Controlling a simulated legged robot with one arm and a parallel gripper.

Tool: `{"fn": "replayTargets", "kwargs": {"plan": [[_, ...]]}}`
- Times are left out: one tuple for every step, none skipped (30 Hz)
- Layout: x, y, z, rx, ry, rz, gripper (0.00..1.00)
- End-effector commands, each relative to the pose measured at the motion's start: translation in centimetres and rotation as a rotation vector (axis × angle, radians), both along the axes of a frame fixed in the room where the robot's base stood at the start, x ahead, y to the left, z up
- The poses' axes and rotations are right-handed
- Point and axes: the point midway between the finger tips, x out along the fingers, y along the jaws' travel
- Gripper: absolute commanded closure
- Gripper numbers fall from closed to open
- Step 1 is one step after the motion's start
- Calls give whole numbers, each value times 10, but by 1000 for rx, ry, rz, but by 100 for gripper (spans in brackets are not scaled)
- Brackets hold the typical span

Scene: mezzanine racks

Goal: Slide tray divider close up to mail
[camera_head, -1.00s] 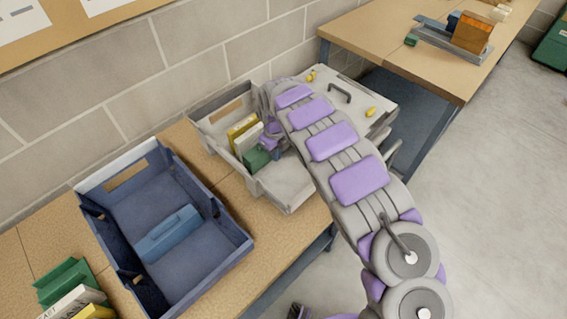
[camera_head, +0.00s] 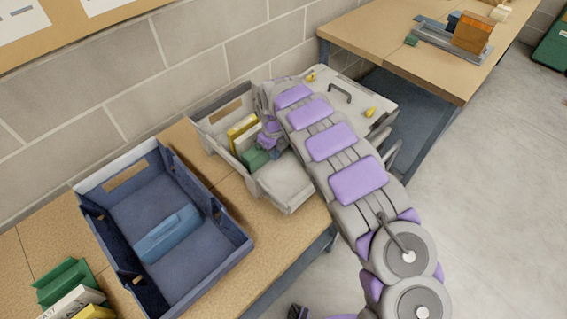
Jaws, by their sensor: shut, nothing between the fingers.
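A grey tray (camera_head: 290,194) stands on the tan bench, left of my arm. Yellow and white upright pieces of mail (camera_head: 241,128) stand in it toward its left side. A green block-like piece (camera_head: 255,158) sits in front of them; I cannot tell whether it is the divider or mail. My gripper (camera_head: 268,140) is inside the tray, close to the right of the mail and green piece. It is shut with nothing held. My arm hides its fingertips and the tray's right part, so contact is unclear.
A blue tray (camera_head: 236,247) with a light blue divider (camera_head: 168,234) stands to the left. Green, white and yellow items (camera_head: 75,292) lie at the lower left. A pale panel with a dark handle (camera_head: 340,92) is behind my arm. The block wall is close behind.

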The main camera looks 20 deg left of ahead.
Motion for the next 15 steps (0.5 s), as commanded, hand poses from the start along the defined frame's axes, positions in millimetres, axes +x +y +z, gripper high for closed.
{"fn": "replayTargets", "kwargs": {"plan": [[0, 1, 0, 1, 0, 1, 100], [0, 1, 0, 1, 0, 1, 100], [0, 2, 0, 1, 0, 1, 100], [1, 2, 0, 1, 1, 1, 100], [1, 3, 0, 1, 1, 1, 100], [1, 3, 0, 1, 1, 1, 100], [1, 4, 0, 1, 1, 1, 100], [1, 4, 0, 1, 1, 1, 100], [1, 4, 0, 1, 1, 1, 100], [1, 5, 0, 0, 1, 1, 100], [2, 5, 0, 0, 1, 1, 100], [2, 6, 0, 0, 1, 1, 100], [2, 6, 0, 0, 1, 1, 100], [2, 6, 0, 0, 1, 1, 100], [2, 7, 0, 0, 1, 1, 100]]}}
